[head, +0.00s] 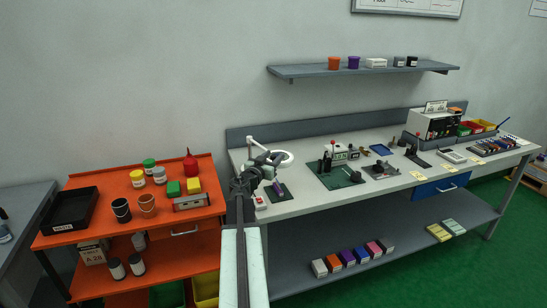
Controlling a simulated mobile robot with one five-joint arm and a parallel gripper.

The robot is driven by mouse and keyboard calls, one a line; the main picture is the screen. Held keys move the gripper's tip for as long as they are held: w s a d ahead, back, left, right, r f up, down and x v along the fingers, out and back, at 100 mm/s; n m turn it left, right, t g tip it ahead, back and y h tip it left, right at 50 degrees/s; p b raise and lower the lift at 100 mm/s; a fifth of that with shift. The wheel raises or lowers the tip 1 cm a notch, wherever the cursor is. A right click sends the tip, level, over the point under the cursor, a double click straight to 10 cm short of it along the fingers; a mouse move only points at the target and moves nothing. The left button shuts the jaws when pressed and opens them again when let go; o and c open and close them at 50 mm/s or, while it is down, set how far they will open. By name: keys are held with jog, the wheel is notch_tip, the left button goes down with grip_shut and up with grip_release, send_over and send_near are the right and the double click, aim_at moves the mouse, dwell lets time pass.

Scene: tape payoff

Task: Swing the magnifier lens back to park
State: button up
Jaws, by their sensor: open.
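The magnifier is a white ring lens (286,152) on a white jointed arm (254,141), at the left end of the grey workbench. My arm rises from the bottom of the picture, and my gripper (272,160) is at the lens's left side. The gripper is open. It overlaps part of the lens and its arm; whether it touches them I cannot tell. The lower part of the magnifier's stand is hidden behind my arm and gripper. A dark mat with a purple item (278,187) lies below the lens.
An orange cart (75,231) with cups, bottles and a black tray stands left of my arm. The workbench (309,205) holds a green mat with a fixture (338,178) right of the lens. A wall shelf (320,71) hangs above. The bench's front strip is partly clear.

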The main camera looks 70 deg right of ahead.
jog(key=shift+d, duration=0.1)
grip_shut()
dwell(1.2)
